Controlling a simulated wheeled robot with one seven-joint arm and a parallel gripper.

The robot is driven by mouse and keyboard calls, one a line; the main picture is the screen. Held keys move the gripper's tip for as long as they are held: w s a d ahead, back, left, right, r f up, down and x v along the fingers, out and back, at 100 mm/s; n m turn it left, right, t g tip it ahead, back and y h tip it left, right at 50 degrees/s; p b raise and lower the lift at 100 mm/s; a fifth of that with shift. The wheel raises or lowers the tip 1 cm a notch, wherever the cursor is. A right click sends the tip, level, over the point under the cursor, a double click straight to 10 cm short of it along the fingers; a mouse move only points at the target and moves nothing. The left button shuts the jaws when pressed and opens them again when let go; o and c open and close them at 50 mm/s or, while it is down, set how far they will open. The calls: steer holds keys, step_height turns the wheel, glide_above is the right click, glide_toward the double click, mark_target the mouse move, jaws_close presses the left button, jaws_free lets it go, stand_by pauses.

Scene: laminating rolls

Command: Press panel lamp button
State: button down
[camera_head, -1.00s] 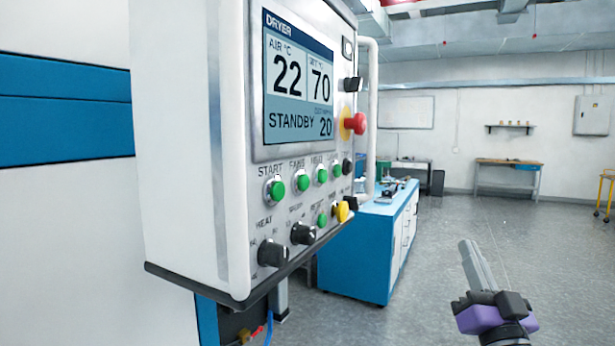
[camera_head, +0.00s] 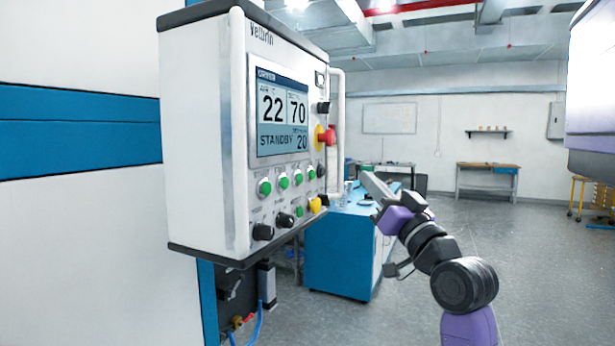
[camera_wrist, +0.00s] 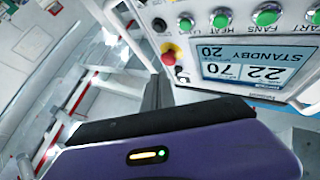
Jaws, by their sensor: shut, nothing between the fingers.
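The dryer control panel (camera_head: 278,120) has a lit screen and a row of green buttons with a black one at its right end. The fourth green button (camera_head: 312,173) has a label that seems to begin with L; I cannot read the rest. It also shows in the wrist view (camera_wrist: 185,24), where the panel appears upside down. A yellow button (camera_head: 314,205) and a small green one (camera_head: 299,211) sit below. My gripper (camera_head: 366,176) is shut and empty, right of the panel and apart from it. In the wrist view its dark fingers (camera_wrist: 153,92) point towards the panel's edge.
A red emergency knob (camera_head: 328,136) juts out beside the screen. A white vertical pipe (camera_head: 339,110) runs along the panel's right side. A blue cabinet (camera_head: 335,250) stands behind the gripper. A white box (camera_head: 592,90) hangs at the far right. The floor at right is open.

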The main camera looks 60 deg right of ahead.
mark_target(311, 175)
steer(key=shift+w, duration=0.1)
steer(key=w+p, duration=0.3)
steer(key=w, duration=0.5)
steer(key=shift+w+a, duration=0.25)
steer(key=shift+w, duration=0.1)
stand_by(2.0)
steer(key=shift+w, duration=0.35)
steer(key=shift+w+a, duration=0.1)
steer(key=shift+w, duration=0.3)
stand_by(0.7)
steer(key=shift+s, duration=0.15)
steer(key=shift+s+b, duration=0.35)
steer(key=shift+s, duration=0.3)
